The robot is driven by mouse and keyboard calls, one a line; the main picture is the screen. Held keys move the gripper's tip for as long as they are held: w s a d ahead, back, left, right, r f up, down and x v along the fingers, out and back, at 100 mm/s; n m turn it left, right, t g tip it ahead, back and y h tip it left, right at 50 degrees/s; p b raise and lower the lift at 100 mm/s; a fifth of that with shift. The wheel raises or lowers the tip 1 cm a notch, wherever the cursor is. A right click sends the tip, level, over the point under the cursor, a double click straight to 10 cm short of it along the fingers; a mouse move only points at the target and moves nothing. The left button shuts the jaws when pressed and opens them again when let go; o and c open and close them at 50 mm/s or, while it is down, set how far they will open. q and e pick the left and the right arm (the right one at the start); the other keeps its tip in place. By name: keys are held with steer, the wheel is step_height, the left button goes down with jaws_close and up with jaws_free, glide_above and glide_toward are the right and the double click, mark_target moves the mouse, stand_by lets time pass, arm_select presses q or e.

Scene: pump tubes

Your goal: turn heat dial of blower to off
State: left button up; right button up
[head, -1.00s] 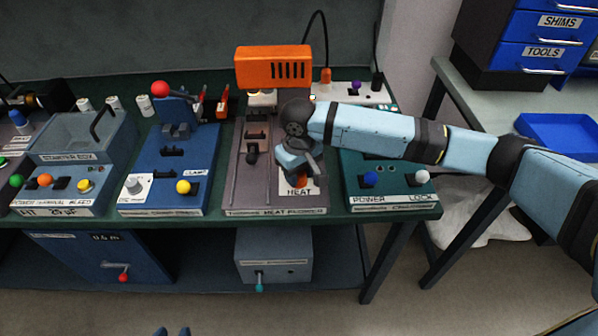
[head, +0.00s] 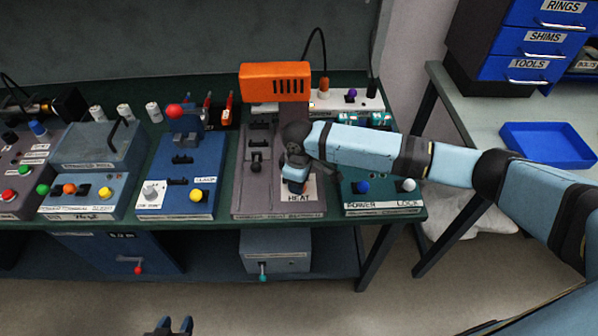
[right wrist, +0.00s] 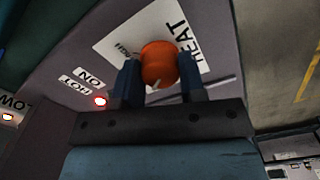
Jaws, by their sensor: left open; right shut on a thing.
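The orange heat dial (right wrist: 158,63) sits on a white plate marked HEAT in the right wrist view. My right gripper (right wrist: 160,82) is shut on it, one finger on each side. In the head view my right gripper (head: 294,186) is low over the front of the grey-brown heat blower panel (head: 252,196) and hides the dial. Which mark the dial points to cannot be told. My left gripper (head: 172,326) is open and empty at the bottom edge, away from the bench.
The blower's orange housing (head: 274,82) stands behind my right gripper. A teal power and lock box (head: 383,206) is on the right, a blue clamp box (head: 176,206) on the left. A lit lamp (right wrist: 100,101) is by the HOT and ON labels.

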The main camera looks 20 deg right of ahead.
steer(key=shift+r+n+p, duration=0.15)
steer(key=shift+n+p, duration=0.3)
steer(key=shift+n, duration=0.15)
steer(key=shift+n+p, duration=0.35)
steer(key=shift+n, duration=0.25)
steer(key=o, duration=0.9)
steer(key=shift+r, duration=0.2)
step_height(320, 180, up, 13)
steer(key=shift+r, duration=0.1)
